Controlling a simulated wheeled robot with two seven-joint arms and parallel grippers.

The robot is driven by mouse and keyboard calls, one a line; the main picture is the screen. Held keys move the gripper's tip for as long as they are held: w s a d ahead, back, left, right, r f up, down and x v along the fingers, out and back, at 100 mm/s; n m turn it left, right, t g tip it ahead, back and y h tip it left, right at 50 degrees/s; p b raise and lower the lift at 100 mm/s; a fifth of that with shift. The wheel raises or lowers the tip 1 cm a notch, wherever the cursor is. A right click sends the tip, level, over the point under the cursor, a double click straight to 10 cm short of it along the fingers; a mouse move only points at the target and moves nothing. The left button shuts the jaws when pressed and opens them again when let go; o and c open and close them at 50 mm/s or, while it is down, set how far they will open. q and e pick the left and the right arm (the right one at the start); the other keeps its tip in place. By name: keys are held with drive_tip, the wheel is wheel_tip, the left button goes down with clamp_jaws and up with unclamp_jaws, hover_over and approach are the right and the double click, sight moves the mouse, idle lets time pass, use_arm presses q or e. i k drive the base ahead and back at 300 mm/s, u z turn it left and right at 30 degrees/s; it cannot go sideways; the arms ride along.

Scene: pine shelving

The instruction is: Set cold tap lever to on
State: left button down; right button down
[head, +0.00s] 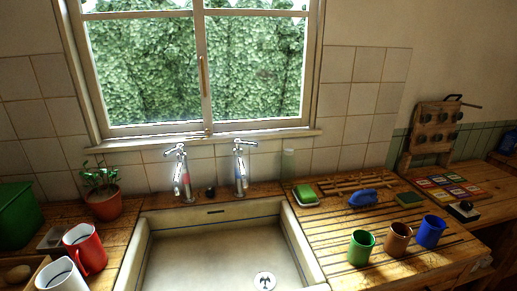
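Two chrome taps stand behind the sink in the head view. The left tap (181,172) carries a red mark on its body, and a lever shows at its top. The right tap (241,168) has a lever at its top and seems to carry a small bluish mark, so it looks like the cold tap. The exact lever setting is too small to tell. No running water shows below either spout. The pale sink (215,240) is empty, with a drain (265,282) near the front. Neither of my grippers is in view.
A red mug (84,248), a white mug (62,278) and a potted plant (102,192) stand on the left. A green mug (361,247), brown mug (397,239) and blue mug (430,232) stand on the right draining board. A soap dish (305,196) sits near the right tap.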

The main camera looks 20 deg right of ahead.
sight(237, 142)
drive_tip(key=u, duration=2.15)
drive_tip(key=k, duration=1.05)
drive_tip(key=z, duration=1.5)
drive_tip(key=i, duration=0.5)
drive_tip(key=u, duration=0.1)
